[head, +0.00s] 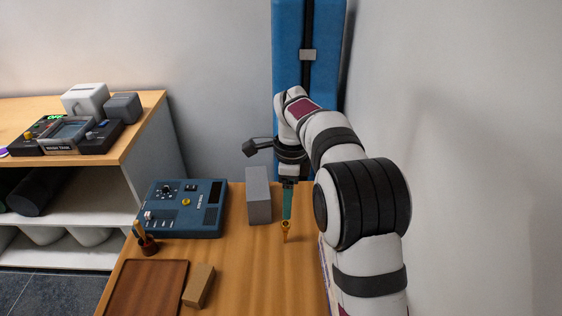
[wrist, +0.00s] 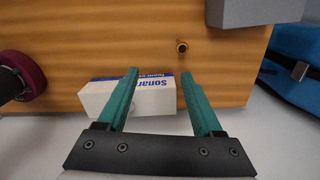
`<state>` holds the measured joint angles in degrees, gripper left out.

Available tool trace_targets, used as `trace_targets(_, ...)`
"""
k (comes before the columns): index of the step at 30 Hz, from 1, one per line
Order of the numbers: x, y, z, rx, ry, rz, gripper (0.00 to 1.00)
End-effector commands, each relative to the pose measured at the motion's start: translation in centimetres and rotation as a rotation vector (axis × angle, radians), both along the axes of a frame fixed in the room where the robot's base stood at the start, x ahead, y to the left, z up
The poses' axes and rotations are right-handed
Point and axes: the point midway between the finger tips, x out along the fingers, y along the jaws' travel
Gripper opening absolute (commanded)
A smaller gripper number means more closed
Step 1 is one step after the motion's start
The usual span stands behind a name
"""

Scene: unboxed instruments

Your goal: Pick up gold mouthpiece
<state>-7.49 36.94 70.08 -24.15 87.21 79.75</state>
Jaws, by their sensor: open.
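The gold mouthpiece (head: 286,229) stands on the wooden table, close to the tip of my gripper in the head view. It also shows in the wrist view (wrist: 182,46), seen nearly end-on as a small gold ring with a dark centre. My gripper (head: 287,215) points down with its teal fingers. In the wrist view the fingers (wrist: 160,73) are apart with nothing between their tips. The mouthpiece appears ahead of the tips and slightly right of their middle, not between them.
A grey block (head: 259,198) stands just left of my gripper. A white box with "Sonar" lettering (wrist: 152,100) lies at the table edge. A blue device (head: 187,218), a brown tray (head: 147,287) and a small tan block (head: 199,286) are further left. Bare table surrounds the mouthpiece.

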Motion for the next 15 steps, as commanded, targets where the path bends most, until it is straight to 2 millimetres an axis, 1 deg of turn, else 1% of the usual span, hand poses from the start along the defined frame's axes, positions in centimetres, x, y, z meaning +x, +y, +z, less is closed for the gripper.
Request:
trace_targets(1, 1.7, 0.5, -1.6, -0.009, 0.002, -0.069, 0.68)
trace_targets(3, 3.2, 0.9, -3.0, -0.019, -0.003, -0.154, 0.68)
trace_targets(4, 3.6, 1.0, -3.4, -0.02, -0.005, -0.178, 0.68)
trace_targets(6, 4.0, 1.2, -4.4, -0.023, -0.005, -0.207, 0.68)
trace_targets(8, 4.0, 1.2, -5.8, -0.025, -0.002, -0.213, 0.68)
trace_targets(12, 4.0, 1.1, -9.9, -0.024, -0.001, -0.212, 0.68)
trace_targets(15, 4.0, 1.1, -12.4, -0.023, -0.004, -0.211, 0.68)
